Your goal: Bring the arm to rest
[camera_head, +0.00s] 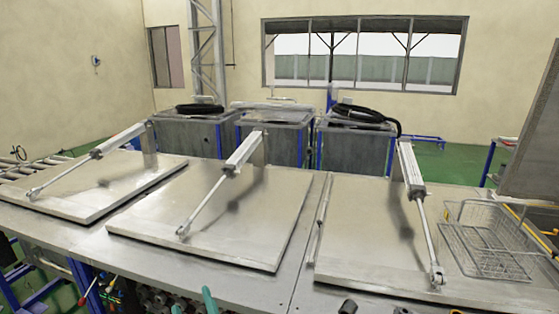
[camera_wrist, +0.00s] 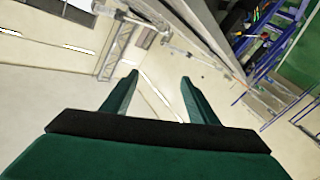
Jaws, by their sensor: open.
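My gripper (camera_wrist: 159,80) shows in the wrist view with its two green fingers apart and nothing between them. Beyond the fingers is a tilted view of pale wall or floor, with no object close to the fingertips. In the head view a green tip (camera_head: 209,301) rises at the bottom edge; I cannot tell whether it is part of my gripper. The left lid (camera_head: 75,193), the middle lid (camera_head: 245,211) and the right lid (camera_head: 365,240) lie flat on the metal counter, each with a pneumatic cylinder across it.
A wire basket (camera_head: 487,245) stands on the right of the counter (camera_head: 60,232). An upright grey panel (camera_head: 537,150) rises behind it. Grey tanks (camera_head: 353,151) with black hoses stand behind the counter. Blue framing (camera_wrist: 262,55) shows at the upper right of the wrist view.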

